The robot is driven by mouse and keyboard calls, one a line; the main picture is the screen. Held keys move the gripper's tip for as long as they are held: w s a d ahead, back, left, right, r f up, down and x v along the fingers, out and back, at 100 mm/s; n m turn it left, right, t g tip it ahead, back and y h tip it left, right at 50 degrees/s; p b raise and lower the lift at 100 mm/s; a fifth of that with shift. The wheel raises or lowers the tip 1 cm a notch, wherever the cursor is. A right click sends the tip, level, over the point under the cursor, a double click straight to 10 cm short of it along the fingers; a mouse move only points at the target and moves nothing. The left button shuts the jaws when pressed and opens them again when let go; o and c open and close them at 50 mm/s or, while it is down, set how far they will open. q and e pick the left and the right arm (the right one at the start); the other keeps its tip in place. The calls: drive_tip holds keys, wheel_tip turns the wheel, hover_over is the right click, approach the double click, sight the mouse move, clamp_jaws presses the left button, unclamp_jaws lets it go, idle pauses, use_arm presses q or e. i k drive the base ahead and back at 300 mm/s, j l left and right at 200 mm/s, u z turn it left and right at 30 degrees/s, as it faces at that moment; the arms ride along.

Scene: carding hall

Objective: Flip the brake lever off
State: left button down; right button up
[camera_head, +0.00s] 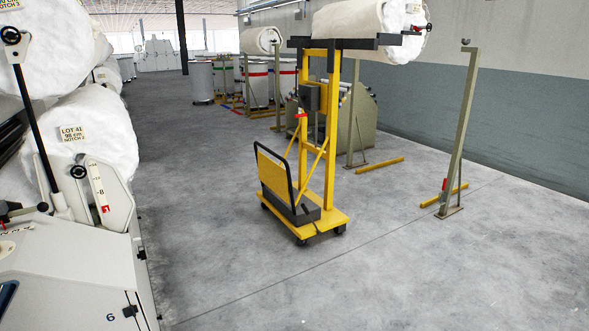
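A yellow wheeled lift truck (331,140) stands upright on the floor in the middle of the view. A small red part (301,115) shows on the mast below a dark box (310,97). Neither of my grippers is in view.
A white roll (350,19) lies on the truck's dark top arms. A white machine (95,260) with large wrapped rolls (88,128) fills the left side. Green posts (459,130) and yellow floor bars (380,165) stand right. The floor (205,200) between machine and truck is clear.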

sight(303, 206)
drive_tip(key=i, duration=1.1)
drive_tip(key=i+j+z, duration=0.15)
drive_tip(key=i, duration=0.95)
drive_tip(key=i+j+z, duration=0.15)
drive_tip(key=i+z, duration=0.2)
drive_tip(key=i, duration=0.2)
drive_tip(key=i+j+z, duration=0.35)
drive_tip(key=i, duration=0.15)
drive_tip(key=i+j+z, duration=0.35)
drive_tip(key=i+j, duration=0.05)
drive_tip(key=i, duration=0.1)
